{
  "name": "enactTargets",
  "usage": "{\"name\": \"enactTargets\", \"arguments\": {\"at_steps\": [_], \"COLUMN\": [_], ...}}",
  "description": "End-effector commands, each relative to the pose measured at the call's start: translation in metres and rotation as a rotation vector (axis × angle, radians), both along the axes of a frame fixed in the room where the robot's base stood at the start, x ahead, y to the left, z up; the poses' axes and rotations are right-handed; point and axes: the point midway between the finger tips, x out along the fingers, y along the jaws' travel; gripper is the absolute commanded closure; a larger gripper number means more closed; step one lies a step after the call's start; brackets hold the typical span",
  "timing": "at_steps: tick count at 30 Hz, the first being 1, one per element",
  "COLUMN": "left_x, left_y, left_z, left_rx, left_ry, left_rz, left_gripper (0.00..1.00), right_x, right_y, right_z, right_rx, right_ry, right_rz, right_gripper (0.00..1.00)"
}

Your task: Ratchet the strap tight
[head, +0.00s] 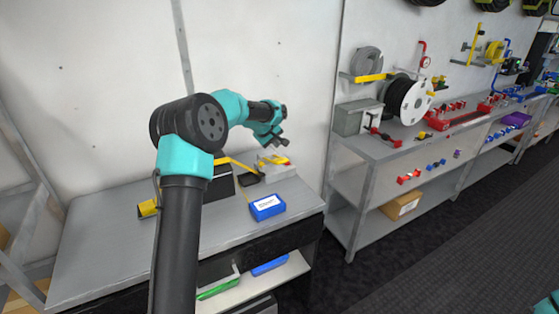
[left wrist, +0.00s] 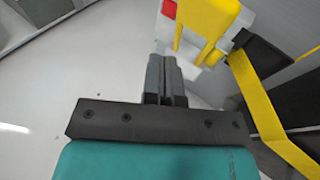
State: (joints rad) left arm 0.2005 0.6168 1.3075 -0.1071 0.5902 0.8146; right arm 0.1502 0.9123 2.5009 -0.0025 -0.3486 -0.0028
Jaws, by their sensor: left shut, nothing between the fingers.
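My left gripper (head: 281,143) is shut and empty, above the back right of the grey bench. In the left wrist view its fingertips (left wrist: 163,60) are together, just below and left of a ratchet with a yellow handle (left wrist: 207,20), a red part and a pale body; contact cannot be told. The ratchet (head: 273,160) shows small below the gripper in the head view. A yellow strap (left wrist: 262,110) runs down past a dark unit at the right; the strap (head: 238,165) also shows over the dark unit (head: 220,187), partly hidden by my arm. My right gripper is out of view.
A blue box with a white label (head: 267,207) sits at the front of the bench (head: 110,245). A yellow block (head: 148,208) is at the left. Shelving (head: 375,150) with a hose reel (head: 408,101) and fittings stands at the right. The bench's front left is clear.

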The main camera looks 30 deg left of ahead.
Motion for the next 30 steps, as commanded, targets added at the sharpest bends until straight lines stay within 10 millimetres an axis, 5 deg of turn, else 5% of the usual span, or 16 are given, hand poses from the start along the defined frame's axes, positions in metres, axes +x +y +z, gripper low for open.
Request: {"name": "enactTargets", "arguments": {"at_steps": [9, 30], "left_x": [0.004, 0.004], "left_y": [0.006, 0.006], "left_z": [0.020, 0.021], "left_rx": [0.000, 0.000], "left_ry": [0.000, 0.000], "left_rz": [0.000, 0.000], "left_gripper": [1.00, 1.00], "right_x": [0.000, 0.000], "right_y": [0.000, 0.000], "right_z": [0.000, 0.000], "right_rx": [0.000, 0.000], "right_ry": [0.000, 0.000], "right_rz": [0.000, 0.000], "right_gripper": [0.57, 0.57]}}
